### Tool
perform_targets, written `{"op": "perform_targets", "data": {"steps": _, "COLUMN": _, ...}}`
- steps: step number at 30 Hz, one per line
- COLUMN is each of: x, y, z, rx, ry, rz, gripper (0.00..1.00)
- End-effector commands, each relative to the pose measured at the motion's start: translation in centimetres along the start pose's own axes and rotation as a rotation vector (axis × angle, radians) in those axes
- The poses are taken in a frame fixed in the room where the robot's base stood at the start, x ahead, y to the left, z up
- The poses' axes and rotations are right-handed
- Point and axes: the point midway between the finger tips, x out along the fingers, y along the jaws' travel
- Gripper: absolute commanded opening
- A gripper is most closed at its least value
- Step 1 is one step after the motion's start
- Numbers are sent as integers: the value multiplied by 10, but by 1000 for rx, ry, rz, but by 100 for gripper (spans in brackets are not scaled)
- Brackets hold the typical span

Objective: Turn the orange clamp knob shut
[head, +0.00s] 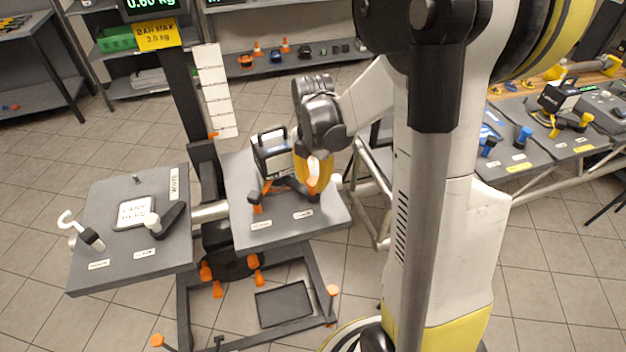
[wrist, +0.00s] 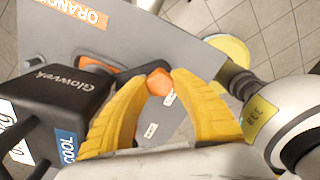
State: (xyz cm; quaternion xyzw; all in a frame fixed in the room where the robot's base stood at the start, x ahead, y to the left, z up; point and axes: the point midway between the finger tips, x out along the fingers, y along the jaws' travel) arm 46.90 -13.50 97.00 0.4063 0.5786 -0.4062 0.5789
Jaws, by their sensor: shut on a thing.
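My gripper (head: 314,182) has yellow fingers and reaches down over the grey right-hand plate (head: 285,232). In the wrist view its fingertips (wrist: 160,82) are closed on the two sides of an orange clamp knob (wrist: 160,84). The orange knob also shows between the fingers in the head view (head: 312,185).
A black boxy device marked Glowvek (wrist: 60,95) with a top handle stands close left of my gripper. The left plate (head: 85,270) carries white-knobbed parts. A black post (head: 182,100) rises between the plates. A bench (head: 525,170) at right holds blue and yellow clamps.

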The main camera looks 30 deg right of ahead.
Motion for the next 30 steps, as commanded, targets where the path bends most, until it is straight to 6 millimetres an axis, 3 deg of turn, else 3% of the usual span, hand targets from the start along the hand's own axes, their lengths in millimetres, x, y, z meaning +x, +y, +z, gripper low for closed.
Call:
{"op": "perform_targets", "data": {"steps": 5, "x": 0, "y": 0, "z": 0, "rx": -1, "ry": 0, "rz": -1, "gripper": 0}}
{"op": "perform_targets", "data": {"steps": 6, "x": 0, "y": 0, "z": 0, "rx": 0, "ry": 1, "rz": -1, "gripper": 38}}
{"op": "perform_targets", "data": {"steps": 8, "x": 0, "y": 0, "z": 0, "rx": 0, "ry": 1, "rz": -1, "gripper": 55}}
{"op": "perform_targets", "data": {"steps": 20, "x": -8, "y": 0, "z": 0, "rx": 1, "ry": 0, "rz": 0, "gripper": 55}}
{"op": "perform_targets", "data": {"steps": 30, "x": -78, "y": 0, "z": 0, "rx": 0, "ry": 0, "rz": 0, "gripper": 55}}
